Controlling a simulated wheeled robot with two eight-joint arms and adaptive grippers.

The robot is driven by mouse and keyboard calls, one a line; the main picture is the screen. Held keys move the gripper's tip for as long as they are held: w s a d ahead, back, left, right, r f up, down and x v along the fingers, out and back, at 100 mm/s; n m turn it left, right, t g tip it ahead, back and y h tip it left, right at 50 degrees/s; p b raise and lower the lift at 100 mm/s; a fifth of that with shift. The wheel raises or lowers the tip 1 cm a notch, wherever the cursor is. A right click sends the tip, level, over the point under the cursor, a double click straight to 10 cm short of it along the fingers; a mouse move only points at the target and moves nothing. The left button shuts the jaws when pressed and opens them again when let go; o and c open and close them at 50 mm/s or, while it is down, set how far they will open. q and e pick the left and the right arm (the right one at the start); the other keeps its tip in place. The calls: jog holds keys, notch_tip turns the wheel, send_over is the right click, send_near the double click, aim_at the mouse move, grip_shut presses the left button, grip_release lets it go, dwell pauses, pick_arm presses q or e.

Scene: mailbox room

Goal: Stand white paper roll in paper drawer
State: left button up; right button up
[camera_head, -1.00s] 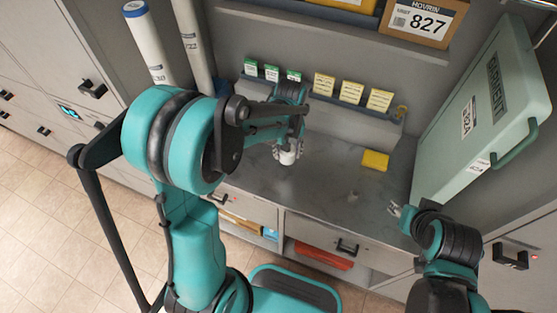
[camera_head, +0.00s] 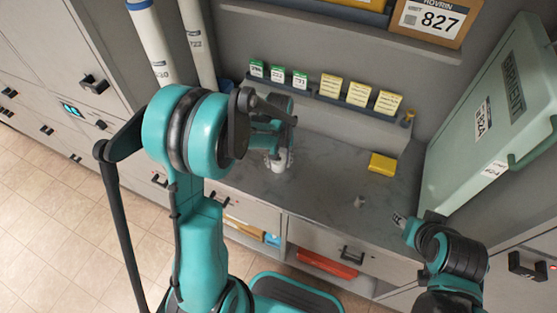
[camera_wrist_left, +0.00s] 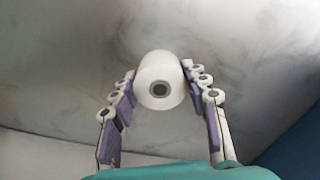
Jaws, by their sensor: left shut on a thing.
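The white paper roll (camera_wrist_left: 160,78) is held end-on between the fingertips of my left gripper (camera_wrist_left: 160,88). In the head view the roll (camera_head: 279,164) shows just below my left gripper (camera_head: 277,154), over the left part of the grey counter. I cannot tell whether it touches the counter. Two drawer fronts with dark handles, a left one (camera_head: 240,209) and a right one (camera_head: 325,243), sit under the counter and look shut. I cannot tell which is the paper drawer. My right gripper (camera_head: 398,220) is near the counter's front right; its finger opening is too small to judge.
A yellow block (camera_head: 383,163) and a small grey cylinder (camera_head: 359,201) are on the counter (camera_head: 325,185). A card rack stands at the back. A large pale green case (camera_head: 480,115) leans at the right. Tall tubes (camera_head: 152,42) stand at the left. An open shelf below holds a red item (camera_head: 322,263).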

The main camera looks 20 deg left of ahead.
pick_arm(q)
jog(key=o, duration=1.2)
jog(key=shift+f, duration=0.1)
jog(key=shift+c, duration=0.2)
